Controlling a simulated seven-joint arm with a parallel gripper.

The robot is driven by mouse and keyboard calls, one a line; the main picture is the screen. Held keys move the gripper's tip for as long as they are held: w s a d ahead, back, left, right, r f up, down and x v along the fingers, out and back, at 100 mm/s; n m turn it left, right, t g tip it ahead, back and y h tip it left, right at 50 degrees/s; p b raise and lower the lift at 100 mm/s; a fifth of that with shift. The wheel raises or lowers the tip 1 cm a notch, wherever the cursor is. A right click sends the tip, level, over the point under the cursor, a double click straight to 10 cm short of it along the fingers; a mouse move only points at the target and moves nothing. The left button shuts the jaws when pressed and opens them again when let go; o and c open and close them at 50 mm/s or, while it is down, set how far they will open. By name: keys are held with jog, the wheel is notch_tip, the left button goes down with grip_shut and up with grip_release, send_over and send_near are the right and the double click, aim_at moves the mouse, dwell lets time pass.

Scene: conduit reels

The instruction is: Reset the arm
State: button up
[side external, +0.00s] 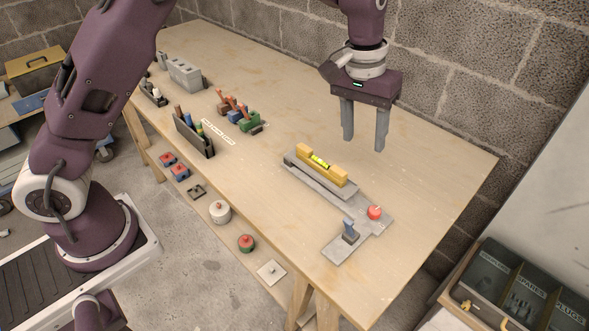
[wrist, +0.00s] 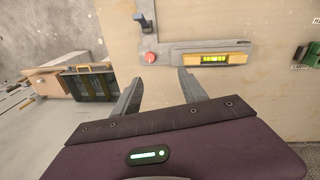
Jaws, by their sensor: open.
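My gripper (side external: 364,125) is open and empty. It hangs in the air above the back right part of the wooden workbench (side external: 430,165), fingers pointing down, apart from everything. In the wrist view its two fingers (wrist: 158,88) are spread with nothing between them. A yellow level (side external: 325,168) with a green vial lies on a grey fixture (side external: 372,205), to the left of and below the gripper in the side view. The level also shows in the wrist view (wrist: 213,58). A red knob (side external: 375,212) sits on the fixture, near an upright grey-blue lever (side external: 349,231).
A dark rack with tools (side external: 193,135), a green block with orange-handled parts (side external: 249,121) and a grey block (side external: 184,73) stand along the left of the bench. Bins (side external: 525,300) stand at lower right; a block wall (side external: 470,60) is behind.

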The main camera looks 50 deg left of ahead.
jog(key=s+a+r+t, duration=0.1)
jog(key=s+a+r, duration=0.3)
jog(key=s+r, duration=0.35)
jog(key=s+a+r+t, duration=0.1)
jog(key=s+a+r, duration=0.3)
jog(key=s+r, duration=0.3)
jog(key=s+a+f+t, duration=0.1)
jog(key=s+a, duration=0.1)
jog(key=s, duration=0.6)
jog(key=s+a+f+m+t+y, duration=0.1)
jog(key=s+a+f, duration=0.1)
jog(key=s, duration=0.6)
jog(key=shift+s+m+t, duration=0.3)
jog(key=shift+s+t, duration=0.1)
